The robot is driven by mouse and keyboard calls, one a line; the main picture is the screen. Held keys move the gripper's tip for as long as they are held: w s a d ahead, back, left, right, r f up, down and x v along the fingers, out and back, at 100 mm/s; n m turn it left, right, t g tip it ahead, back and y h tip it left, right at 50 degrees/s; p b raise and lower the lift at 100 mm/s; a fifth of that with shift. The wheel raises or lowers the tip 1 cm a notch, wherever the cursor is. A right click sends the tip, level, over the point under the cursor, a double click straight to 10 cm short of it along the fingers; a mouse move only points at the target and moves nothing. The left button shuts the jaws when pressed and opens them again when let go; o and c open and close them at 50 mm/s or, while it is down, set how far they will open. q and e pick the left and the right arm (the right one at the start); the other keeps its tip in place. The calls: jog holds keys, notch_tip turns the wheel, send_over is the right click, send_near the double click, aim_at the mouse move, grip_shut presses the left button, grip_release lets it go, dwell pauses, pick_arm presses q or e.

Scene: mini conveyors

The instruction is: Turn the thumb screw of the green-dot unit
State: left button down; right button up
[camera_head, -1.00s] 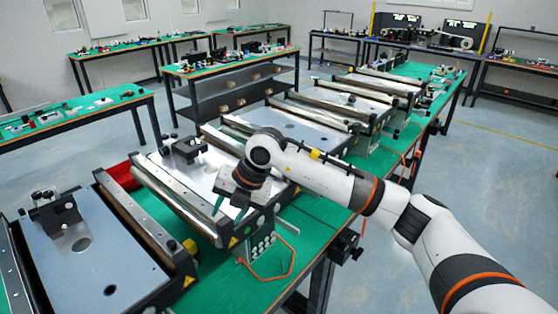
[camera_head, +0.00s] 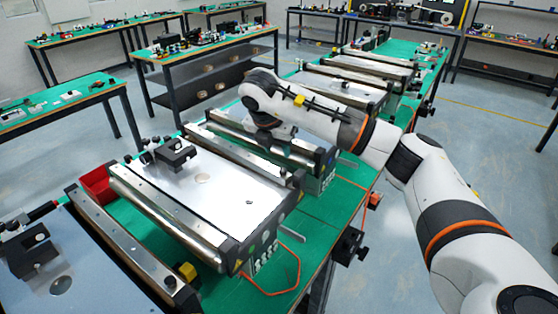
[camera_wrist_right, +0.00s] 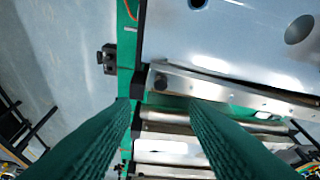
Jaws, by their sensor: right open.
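Several mini conveyor units stand in a row on the green bench. A black screw head (camera_wrist_right: 160,82) sits at the rail's end, just beyond the fingertips. My left gripper is not in view.
A red bin (camera_head: 96,184) and a yellow block (camera_head: 186,271) are beside the near units. An orange cable (camera_head: 298,270) loops at the bench's front edge. A black clamp (camera_head: 349,245) sticks out from the edge, with open floor beyond.

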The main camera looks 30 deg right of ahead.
jog(key=p, duration=0.2)
send_over(283, 170)
jog(key=s+a, duration=0.1)
jog(key=a, duration=0.1)
notch_tip(283, 170, down, 5)
jog(key=p+x, duration=0.1)
jog(key=x, duration=0.2)
jog(key=shift+d+f+p, duration=0.1)
jog(key=shift+f+p, duration=0.05)
jog(key=shift+p, duration=0.15)
jog(key=shift+f, duration=0.25)
jog(key=shift+c, duration=0.5)
grip_shut()
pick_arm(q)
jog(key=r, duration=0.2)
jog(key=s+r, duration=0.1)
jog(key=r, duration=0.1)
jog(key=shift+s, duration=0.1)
